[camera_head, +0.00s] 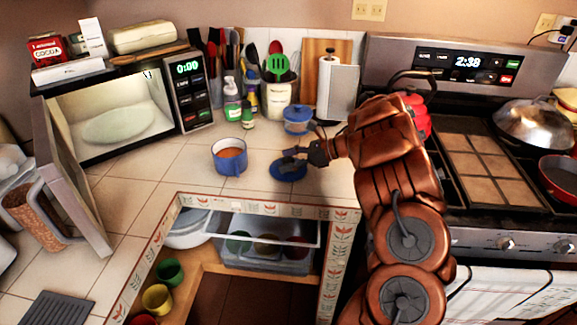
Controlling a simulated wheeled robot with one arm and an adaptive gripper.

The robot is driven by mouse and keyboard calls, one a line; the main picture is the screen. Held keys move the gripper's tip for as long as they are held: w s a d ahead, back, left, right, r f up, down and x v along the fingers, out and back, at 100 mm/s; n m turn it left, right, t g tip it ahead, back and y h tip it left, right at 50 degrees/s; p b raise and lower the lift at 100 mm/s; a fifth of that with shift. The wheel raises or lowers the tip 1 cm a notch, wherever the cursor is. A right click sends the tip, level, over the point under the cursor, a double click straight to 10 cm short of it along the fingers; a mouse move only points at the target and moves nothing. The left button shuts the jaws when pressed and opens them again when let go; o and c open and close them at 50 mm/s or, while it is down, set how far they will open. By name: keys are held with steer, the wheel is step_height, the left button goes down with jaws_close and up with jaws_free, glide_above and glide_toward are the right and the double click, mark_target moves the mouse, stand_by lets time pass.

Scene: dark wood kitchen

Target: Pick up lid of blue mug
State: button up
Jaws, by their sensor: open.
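The blue mug (229,160) stands upright and uncovered on the tiled counter, with something brown inside. A round blue lid (284,174) lies on the counter to the right of the mug, apart from it. My gripper (298,158) is open and comes in from the right, low over the lid. The fingers hide part of the lid, and I cannot tell whether they touch it. A blue lidded pot (298,119) stands behind my gripper, near the utensils.
An open microwave (110,115) with a plate inside is at left, its door swung out. A utensil crock (277,95), green bottle (232,103) and paper towel holder (338,90) line the back. The stove (480,165) is at right. The counter's front edge is close to the lid.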

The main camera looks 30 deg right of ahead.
steer(key=shift+c, duration=0.2)
steer(key=c, duration=1.2)
